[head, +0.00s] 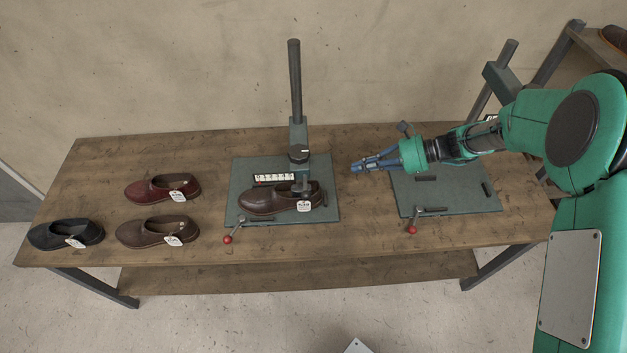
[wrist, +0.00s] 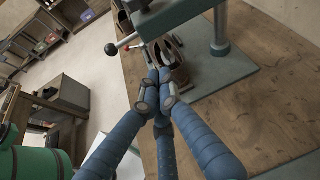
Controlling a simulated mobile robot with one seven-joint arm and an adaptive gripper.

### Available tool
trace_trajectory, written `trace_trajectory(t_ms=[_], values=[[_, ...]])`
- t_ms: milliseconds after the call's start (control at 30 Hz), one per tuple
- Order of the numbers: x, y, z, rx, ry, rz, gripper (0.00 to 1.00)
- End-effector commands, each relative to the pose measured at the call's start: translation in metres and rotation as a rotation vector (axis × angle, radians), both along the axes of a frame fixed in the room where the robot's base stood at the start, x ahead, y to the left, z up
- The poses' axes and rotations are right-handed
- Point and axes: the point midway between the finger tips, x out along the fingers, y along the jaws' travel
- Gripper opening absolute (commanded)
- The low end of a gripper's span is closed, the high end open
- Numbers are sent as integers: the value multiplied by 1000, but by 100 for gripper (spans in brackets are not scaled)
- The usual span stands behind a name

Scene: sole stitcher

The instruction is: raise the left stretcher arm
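The left stretcher has a tall dark post (head: 295,75) standing on a green base plate (head: 325,205). Its green arm (head: 298,134) reaches forward from the post over a dark brown shoe (head: 265,203) with a white tag. The arm also shows across the top of the wrist view (wrist: 175,18), with the post to its right. My gripper (head: 354,167) is to the right of the left stretcher, pointing left. Its blue fingers come together at the tips in the wrist view (wrist: 158,76) and look shut on nothing. A brown shoe lies beyond the tips there.
The right stretcher's post (head: 507,55) is partly hidden behind my arm; its base plate (head: 455,200) is empty of shoes. Red-knobbed levers stand at the front of both plates. Three loose shoes, one being red (head: 162,188), lie at the left of the wooden table (head: 200,258).

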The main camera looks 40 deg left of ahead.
Motion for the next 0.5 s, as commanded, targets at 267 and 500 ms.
trace_trajectory(t_ms=[267, 500], values=[[-14, 24, -42, -41, 170, -1, 0], [-24, 31, -63, -87, 280, 7, 0]])
